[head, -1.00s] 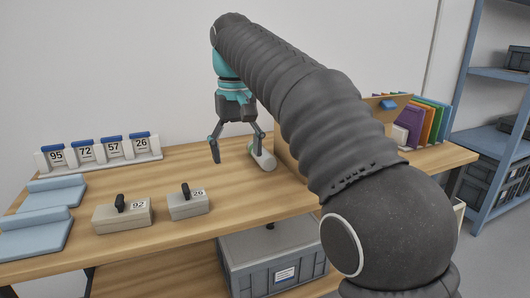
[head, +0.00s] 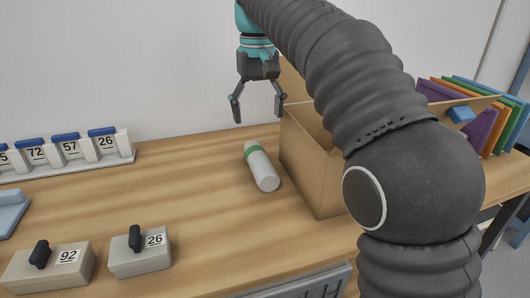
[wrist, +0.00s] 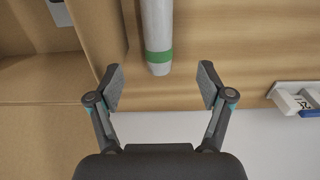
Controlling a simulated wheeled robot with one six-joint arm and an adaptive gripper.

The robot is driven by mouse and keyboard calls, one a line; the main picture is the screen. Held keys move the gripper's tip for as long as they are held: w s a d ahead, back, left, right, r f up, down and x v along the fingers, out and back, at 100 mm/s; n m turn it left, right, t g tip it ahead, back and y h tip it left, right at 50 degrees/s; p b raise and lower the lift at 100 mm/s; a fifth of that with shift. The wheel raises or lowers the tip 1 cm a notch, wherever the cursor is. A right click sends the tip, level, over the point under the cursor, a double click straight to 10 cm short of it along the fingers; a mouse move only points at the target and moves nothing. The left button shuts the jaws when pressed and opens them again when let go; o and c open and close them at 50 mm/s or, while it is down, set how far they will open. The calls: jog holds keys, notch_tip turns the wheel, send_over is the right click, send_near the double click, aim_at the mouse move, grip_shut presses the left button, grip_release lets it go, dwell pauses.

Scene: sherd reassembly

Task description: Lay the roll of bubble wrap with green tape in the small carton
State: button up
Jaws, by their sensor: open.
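The roll of bubble wrap (head: 262,169) is a whitish cylinder with a band of green tape near its far end. It lies on the table just left of the carton, and it also shows in the wrist view (wrist: 157,25). The open brown carton (head: 313,167) stands behind my arm, which hides part of it. Its wall and inside show at the left of the wrist view (wrist: 95,42). My gripper (head: 257,117) is open and empty above the table, beyond the roll's taped end. In the wrist view the roll's taped end is ahead of the spread fingers (wrist: 161,78).
Two grey boxes with black knobs, marked 92 (head: 50,266) and 26 (head: 140,258), stand at the front left. A rack of number cards (head: 70,150) is at the back left. Coloured folders (head: 490,125) stand at right.

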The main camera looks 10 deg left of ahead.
aim_at(261, 157)
jog(key=f, duration=0.6)
jog(key=f+b, duration=0.1)
jog(key=f, duration=0.6)
jog(key=shift+d+f, duration=0.2)
jog(key=shift+f, duration=0.05)
jog(key=c, duration=1.3)
jog(key=shift+o, duration=0.2)
jog(key=shift+w+r, duration=0.1)
jog(key=shift+r, duration=0.1)
notch_tip(261, 157, up, 18)
jog(key=p, duration=0.1)
jog(key=shift+f, duration=0.15)
